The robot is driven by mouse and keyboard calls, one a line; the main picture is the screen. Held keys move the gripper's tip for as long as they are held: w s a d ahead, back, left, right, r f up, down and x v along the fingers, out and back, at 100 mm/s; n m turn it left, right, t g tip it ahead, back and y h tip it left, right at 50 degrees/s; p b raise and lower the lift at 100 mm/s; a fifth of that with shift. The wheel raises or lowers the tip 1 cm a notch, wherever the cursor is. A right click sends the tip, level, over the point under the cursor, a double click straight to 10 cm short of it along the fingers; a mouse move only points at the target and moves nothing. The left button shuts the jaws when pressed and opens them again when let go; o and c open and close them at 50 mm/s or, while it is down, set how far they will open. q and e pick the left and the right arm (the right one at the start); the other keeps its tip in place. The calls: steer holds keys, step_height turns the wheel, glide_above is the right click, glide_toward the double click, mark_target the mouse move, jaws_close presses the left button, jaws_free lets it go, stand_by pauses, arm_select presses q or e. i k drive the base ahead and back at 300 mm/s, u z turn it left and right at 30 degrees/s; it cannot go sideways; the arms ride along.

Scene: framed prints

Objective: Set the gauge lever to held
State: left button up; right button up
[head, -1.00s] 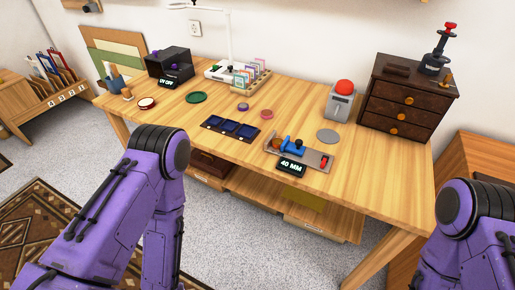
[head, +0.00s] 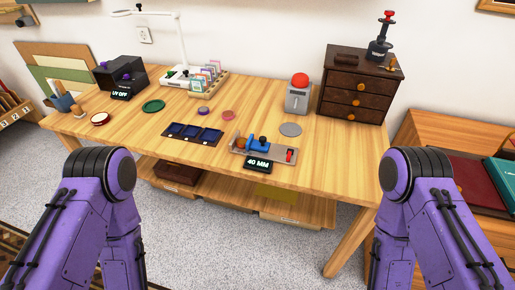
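The gauge (head: 268,150) is a grey plate with a blue slide and dark knob, lying near the table's front edge, right of the middle. A red lever (head: 290,155) sits at its right end; it is too small to tell its exact setting. A black display (head: 257,164) in front of the gauge reads "40 MM". My two purple arms come up at the lower left and lower right, both short of the table. Neither gripper shows in the head view.
The wooden table (head: 330,170) also holds a dark tray (head: 194,133), a grey box with a red button (head: 298,95), a grey disc (head: 290,129), a dark drawer chest (head: 358,85) and a UV box (head: 120,75). Bare wood lies right of the gauge.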

mark_target(290, 152)
steer(key=z, duration=0.55)
steer(key=k, duration=1.25)
steer(key=u, duration=0.25)
steer(key=i, duration=0.85)
steer(key=u, duration=0.8)
